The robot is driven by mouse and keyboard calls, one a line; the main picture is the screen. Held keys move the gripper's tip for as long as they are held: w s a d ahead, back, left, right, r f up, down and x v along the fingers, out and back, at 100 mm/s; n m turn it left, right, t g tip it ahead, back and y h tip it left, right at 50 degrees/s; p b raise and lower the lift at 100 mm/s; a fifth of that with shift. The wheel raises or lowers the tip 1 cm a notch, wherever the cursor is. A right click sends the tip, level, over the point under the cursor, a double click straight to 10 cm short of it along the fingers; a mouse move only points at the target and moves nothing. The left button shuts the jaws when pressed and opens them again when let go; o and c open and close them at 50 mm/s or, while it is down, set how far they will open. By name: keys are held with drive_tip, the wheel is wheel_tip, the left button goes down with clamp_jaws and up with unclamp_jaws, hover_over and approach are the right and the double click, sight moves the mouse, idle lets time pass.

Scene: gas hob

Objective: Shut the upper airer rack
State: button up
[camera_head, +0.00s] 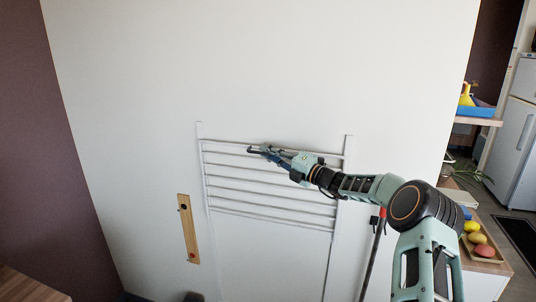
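The white airer (203,170) stands against the pale wall, with two upright side posts. Its upper rack (226,179) is a set of several thin horizontal rails in the upper part of the frame. The rack looks close to flat against the frame, but I cannot tell from this angle whether it is fully shut. My gripper (255,150) is in front of the top rails, reaching in from the right and pointing left. I cannot tell whether it touches a rail or whether its fingers are open. My arm hides the right part of several rails.
A wooden strip with pegs (188,229) hangs on the wall left of the airer. A red-topped pole (374,248) stands right of it. At the right are a counter with a tray of fruit (481,246), a blue box (476,111) and a fridge (513,138).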

drive_tip(key=shift+o, duration=1.1)
drive_tip(key=shift+f, duration=0.1)
drive_tip(key=v, duration=1.2)
